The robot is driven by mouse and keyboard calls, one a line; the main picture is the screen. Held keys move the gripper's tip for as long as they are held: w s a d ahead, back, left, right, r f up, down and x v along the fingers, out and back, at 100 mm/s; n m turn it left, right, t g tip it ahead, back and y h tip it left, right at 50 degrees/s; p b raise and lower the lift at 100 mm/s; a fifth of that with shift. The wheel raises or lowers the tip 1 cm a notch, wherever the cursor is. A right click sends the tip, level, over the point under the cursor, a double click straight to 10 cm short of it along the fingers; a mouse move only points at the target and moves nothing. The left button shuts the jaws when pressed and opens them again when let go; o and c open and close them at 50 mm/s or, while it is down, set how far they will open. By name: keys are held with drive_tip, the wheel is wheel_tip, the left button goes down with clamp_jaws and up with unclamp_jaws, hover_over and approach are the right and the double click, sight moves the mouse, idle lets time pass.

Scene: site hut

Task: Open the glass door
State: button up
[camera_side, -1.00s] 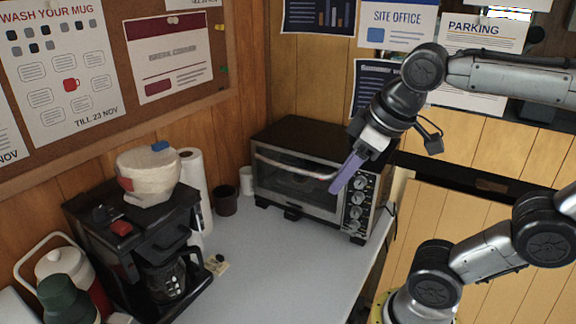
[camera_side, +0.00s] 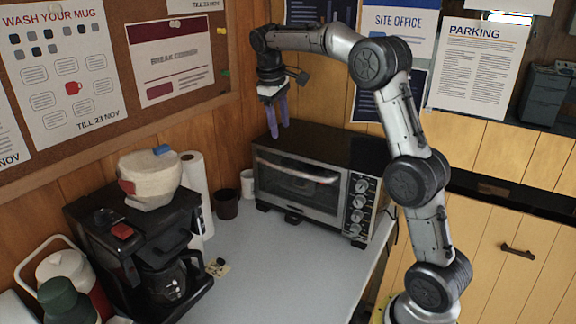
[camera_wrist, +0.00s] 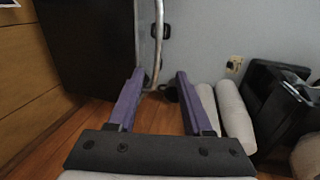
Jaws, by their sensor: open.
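The glass door (camera_side: 298,190) is the front of a black and silver toaster oven on the counter. It looks shut, with a curved silver handle (camera_side: 297,173) along its upper edge. My gripper (camera_side: 279,131) has two purple fingers pointing down, above the left part of the oven and apart from the handle in the side view. In the wrist view, the gripper (camera_wrist: 159,73) is open and empty. The handle (camera_wrist: 158,40) runs up the picture between the finger lines, beyond the fingertips. The oven's dark top (camera_wrist: 90,45) lies to the left. The exact gap to the handle cannot be told.
A dark cup (camera_side: 227,204) and a white cup (camera_side: 247,183) stand left of the oven. A paper roll (camera_side: 195,185) and a coffee maker (camera_side: 150,245) stand further left. The counter (camera_side: 270,270) before the oven is clear.

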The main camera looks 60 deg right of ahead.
sight(288, 171)
drive_tip(key=x, duration=1.5)
drive_tip(key=shift+s+d+r, duration=0.1)
drive_tip(key=shift+s, duration=0.05)
clamp_jaws()
drive_tip(key=shift+r, duration=0.1)
idle(0.8)
